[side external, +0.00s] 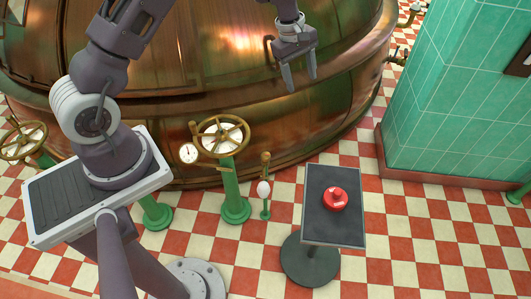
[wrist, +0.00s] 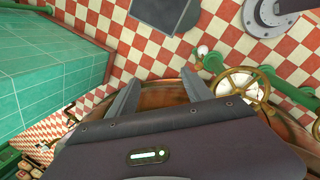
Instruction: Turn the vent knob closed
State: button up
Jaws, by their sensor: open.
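The red round knob (side external: 336,199) sits on a dark rectangular stand top (side external: 325,232), right of centre in the side view. A pale mark shows on the knob's top; I cannot tell its exact setting. My gripper (side external: 300,82) is open and empty, high above and behind the stand, in front of the copper kettle (side external: 180,60). It is well apart from the knob. In the wrist view, the open fingers (wrist: 161,75) show nothing between them that they hold. Part of the dark stand top (wrist: 165,10) shows at the upper edge there; the knob is out of that view.
A green post with a brass handwheel (side external: 222,135) stands left of the stand, with a small brass fitting (side external: 265,175) between. Another handwheel (side external: 22,140) is at far left. A green tiled pillar (side external: 450,90) rises at right. Checkered floor surrounds the stand.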

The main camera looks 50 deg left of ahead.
jog(key=a+f+n+g+y, duration=0.1)
jog(key=a+f+n, duration=0.15)
jog(key=f, duration=0.65)
jog(key=a+f+n, duration=0.2)
jog(key=a+f, duration=0.1)
jog(key=f, duration=0.6)
jog(key=n+g, duration=0.1)
jog(key=n, duration=0.2)
send_over(265, 155)
jog(key=shift+y, duration=0.3)
jog(key=f, duration=1.2)
jog(key=shift+w+f, duration=0.3)
jog(key=shift+f, duration=0.05)
notch_tip(265, 155, down, 8)
jog(key=shift+s+r, duration=0.15)
jog(key=shift+r, duration=0.05)
grip_shut()
jog(key=shift+m, duration=0.25)
